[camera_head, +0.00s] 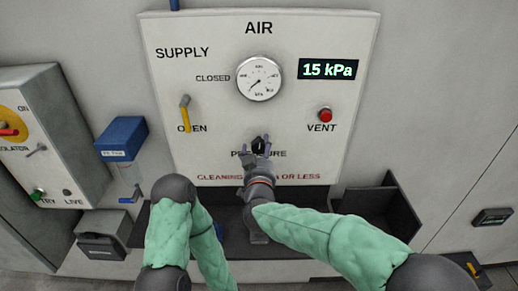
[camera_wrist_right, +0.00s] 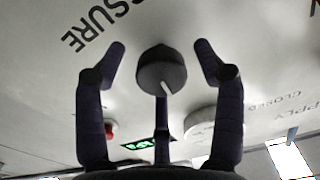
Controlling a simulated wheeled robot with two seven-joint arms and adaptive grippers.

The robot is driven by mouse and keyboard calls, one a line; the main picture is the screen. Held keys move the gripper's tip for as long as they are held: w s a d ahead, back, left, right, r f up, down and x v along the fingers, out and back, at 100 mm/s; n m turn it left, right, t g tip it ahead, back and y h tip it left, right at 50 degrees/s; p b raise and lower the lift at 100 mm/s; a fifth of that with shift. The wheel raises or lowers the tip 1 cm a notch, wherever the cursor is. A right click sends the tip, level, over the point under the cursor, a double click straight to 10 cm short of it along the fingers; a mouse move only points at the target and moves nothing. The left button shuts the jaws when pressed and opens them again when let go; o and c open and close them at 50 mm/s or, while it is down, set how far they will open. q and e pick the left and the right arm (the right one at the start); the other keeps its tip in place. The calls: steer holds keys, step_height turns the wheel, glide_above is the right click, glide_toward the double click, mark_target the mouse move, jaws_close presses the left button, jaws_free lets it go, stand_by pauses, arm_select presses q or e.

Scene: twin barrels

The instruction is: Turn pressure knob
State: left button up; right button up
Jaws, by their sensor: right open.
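The dark pressure knob (camera_head: 258,144) is on the white AIR panel (camera_head: 215,130), above the red "CLEANING" line, with the word PRESSURE partly covered. My right gripper (camera_head: 259,151) is at the knob and faces the panel. In the right wrist view the round dark knob (camera_wrist_right: 162,72) with a white pointer line lies between the two spread fingers of the right gripper (camera_wrist_right: 160,50). Gaps show on both sides of it. The display (camera_head: 328,69) reads 15 kPa, and the round gauge (camera_head: 259,78) is above the knob. My left gripper is out of view.
A yellow supply lever (camera_head: 185,114) sits left on the panel, and a red VENT button (camera_head: 325,114) right. An isolator box (camera_head: 38,140), a blue box (camera_head: 122,138) and a grey box (camera_head: 102,236) are at the left. A dark open bin (camera_head: 385,210) stands at the lower right.

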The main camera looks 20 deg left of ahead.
steer(key=shift+w+a, duration=0.15)
steer(key=shift+w, duration=0.5)
steer(key=c, duration=1.2)
steer(key=shift+o, duration=0.2)
steer(key=shift+f, duration=0.15)
